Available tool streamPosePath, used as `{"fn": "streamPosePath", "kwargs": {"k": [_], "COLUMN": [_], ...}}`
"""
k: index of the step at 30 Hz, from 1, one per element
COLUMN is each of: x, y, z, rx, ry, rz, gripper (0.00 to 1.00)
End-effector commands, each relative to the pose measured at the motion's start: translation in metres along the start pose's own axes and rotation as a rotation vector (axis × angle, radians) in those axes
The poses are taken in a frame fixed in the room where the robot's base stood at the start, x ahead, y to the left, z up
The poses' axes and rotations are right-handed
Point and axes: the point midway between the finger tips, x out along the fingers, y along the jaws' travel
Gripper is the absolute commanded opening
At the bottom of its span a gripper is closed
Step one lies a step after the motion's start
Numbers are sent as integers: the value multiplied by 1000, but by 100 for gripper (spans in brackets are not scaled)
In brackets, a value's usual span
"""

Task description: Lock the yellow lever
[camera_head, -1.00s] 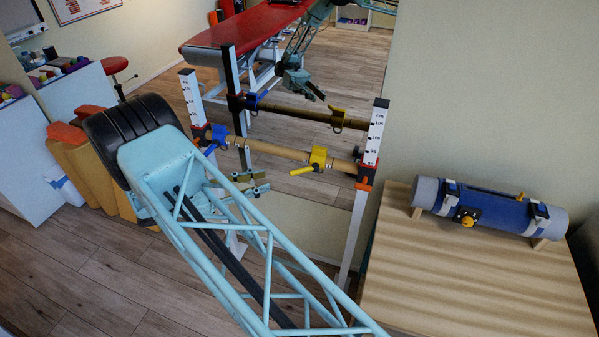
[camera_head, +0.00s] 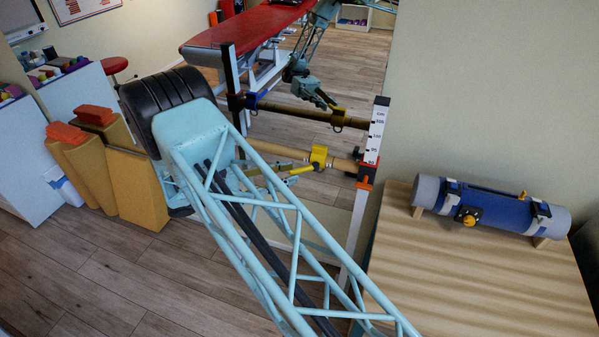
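The yellow lever (camera_head: 302,170) sticks out to the left from a yellow clamp (camera_head: 318,157) on a light wooden bar (camera_head: 284,152). The bar runs level to a white post with a number scale (camera_head: 373,145). My gripper (camera_head: 268,182) is at the lever's left end, its thin fingers pointing right toward the handle. The fingers are small and overlap the lever in this view, so I cannot tell whether they touch it or how far apart they are. The blue lever and the left post are hidden behind my arm.
A mirror (camera_head: 290,125) behind the bar reflects the bar, my arm and a red couch (camera_head: 245,30). A wooden table (camera_head: 470,285) at right holds a blue and grey roll (camera_head: 490,208). Yellow-brown blocks (camera_head: 135,185) stand on the floor at left.

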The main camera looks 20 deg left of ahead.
Motion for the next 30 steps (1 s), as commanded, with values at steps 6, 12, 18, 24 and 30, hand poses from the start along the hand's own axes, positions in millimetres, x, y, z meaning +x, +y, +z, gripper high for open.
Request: {"fn": "streamPosePath", "kwargs": {"k": [6,12,18,24,30], "x": [27,41,45,45,45], "y": [0,0,0,0,0], "z": [0,0,0,0,0], "rx": [-1,-1,0,0,0], "ry": [-1,0,0,0,0], "rz": [-1,-1,-1,0,0], "gripper": [24,24,24,24,10]}}
